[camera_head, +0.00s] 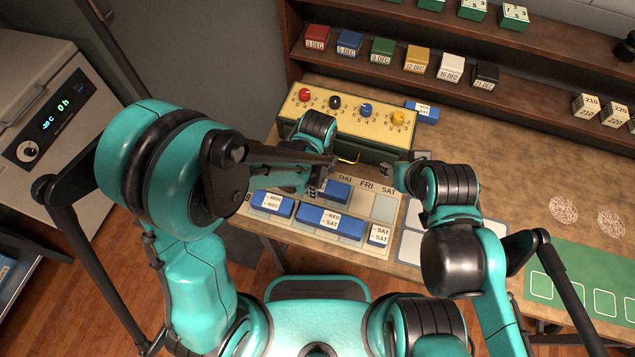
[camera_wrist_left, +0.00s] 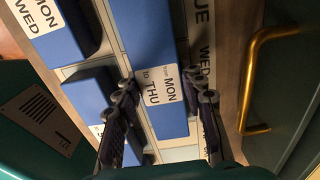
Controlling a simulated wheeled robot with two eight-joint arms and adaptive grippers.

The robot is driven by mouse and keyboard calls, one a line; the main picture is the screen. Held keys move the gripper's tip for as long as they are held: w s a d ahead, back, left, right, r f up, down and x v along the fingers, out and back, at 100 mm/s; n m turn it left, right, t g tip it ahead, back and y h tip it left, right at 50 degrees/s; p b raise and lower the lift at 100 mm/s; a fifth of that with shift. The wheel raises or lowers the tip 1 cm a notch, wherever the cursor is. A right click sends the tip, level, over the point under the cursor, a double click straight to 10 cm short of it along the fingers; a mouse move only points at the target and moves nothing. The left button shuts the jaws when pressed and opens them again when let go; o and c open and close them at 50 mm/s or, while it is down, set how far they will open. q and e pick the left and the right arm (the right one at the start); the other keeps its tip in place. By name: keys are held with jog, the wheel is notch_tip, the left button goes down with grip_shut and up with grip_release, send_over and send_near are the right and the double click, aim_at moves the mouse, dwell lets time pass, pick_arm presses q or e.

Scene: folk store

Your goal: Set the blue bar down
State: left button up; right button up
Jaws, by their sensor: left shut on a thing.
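My left gripper (camera_wrist_left: 165,110) is shut on a long blue bar (camera_wrist_left: 152,50) with a white label reading from MON to THU. In the head view this bar (camera_head: 336,192) shows beside the left gripper, over the weekday board (camera_head: 384,208). Whether it touches the board cannot be told.
A cream-topped green box with coloured knobs (camera_head: 350,112) and a brass handle (camera_wrist_left: 256,80) stands behind the board. Another blue bar (camera_head: 423,111) lies beside it. A shelf holds date blocks (camera_head: 417,57).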

pick_arm(q)
jog(key=o, duration=1.3)
jog(key=shift+f, duration=0.1)
jog(key=shift+c, duration=0.2)
jog(key=shift+r, duration=0.25)
notch_tip(320, 180, up, 12)
jog(key=p, duration=0.4)
jog(key=s+a+r+n+t, duration=0.2)
jog(key=a+r+n+t, duration=0.1)
jog(key=a+n, duration=0.6)
jog(key=s+a+r+n+t, duration=0.3)
jog(key=a+r+n, duration=0.3)
jog(key=n, duration=0.6)
jog(key=a+t, duration=0.1)
jog(key=a, duration=0.1)
jog(key=shift+a+n, duration=0.3)
jog(key=shift+a, duration=0.1)
jog(key=shift+s+f, duration=0.1)
jog(key=shift+f, duration=0.05)
